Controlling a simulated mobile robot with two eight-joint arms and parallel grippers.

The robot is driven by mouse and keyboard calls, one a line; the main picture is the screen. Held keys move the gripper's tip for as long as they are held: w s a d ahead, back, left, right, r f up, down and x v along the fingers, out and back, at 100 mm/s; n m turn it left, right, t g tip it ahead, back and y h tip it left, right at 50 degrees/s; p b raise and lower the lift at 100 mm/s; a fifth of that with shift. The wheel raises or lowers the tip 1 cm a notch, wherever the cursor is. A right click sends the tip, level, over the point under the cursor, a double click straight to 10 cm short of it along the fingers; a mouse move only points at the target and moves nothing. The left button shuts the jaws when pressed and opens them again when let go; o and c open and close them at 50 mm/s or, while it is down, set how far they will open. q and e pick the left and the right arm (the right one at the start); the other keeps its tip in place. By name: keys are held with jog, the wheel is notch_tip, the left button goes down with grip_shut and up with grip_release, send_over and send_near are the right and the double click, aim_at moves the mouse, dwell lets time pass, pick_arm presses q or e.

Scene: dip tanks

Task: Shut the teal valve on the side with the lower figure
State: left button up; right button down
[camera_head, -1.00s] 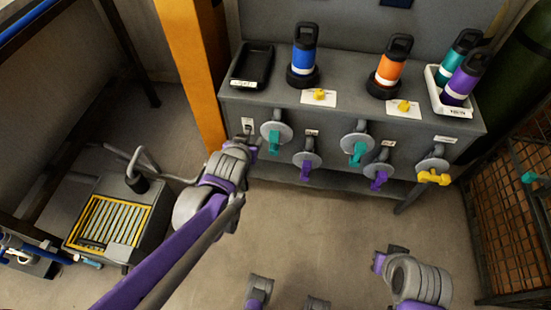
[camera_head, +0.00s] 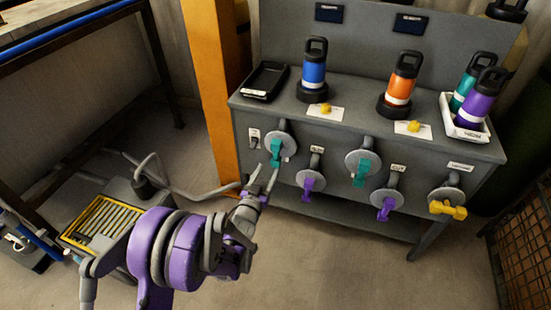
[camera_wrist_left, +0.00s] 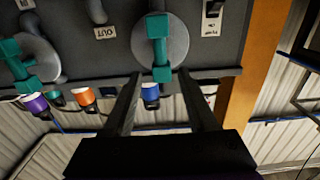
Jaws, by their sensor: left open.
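Two teal valve handles hang on round grey discs on the front of the grey bench: the left teal valve (camera_head: 276,150) and the right teal valve (camera_head: 364,172). Both handles point down. My left gripper (camera_head: 263,175) is open and empty, just below and in front of the left teal valve. In the left wrist view, which is upside down, this teal handle (camera_wrist_left: 158,48) lies ahead, in line with the gap between the fingers (camera_wrist_left: 160,76). Two small dark displays (camera_head: 329,13) and (camera_head: 410,23) are on the back panel; their figures are too small to read. My right gripper is out of view.
Purple valves (camera_head: 309,185) and (camera_head: 386,205) and a yellow valve (camera_head: 447,207) sit close by on the bench front. Blue (camera_head: 313,72) and orange (camera_head: 399,87) bottles stand on top. An orange post (camera_head: 212,90) rises left of the bench.

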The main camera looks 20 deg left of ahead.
aim_at(275, 154)
pick_arm(q)
jog(key=w, duration=1)
jog(key=shift+w+d+b, duration=0.15)
jog(key=shift+w+b, duration=0.05)
jog(key=shift+b, duration=0.15)
jog(key=shift+c, duration=0.3)
grip_shut()
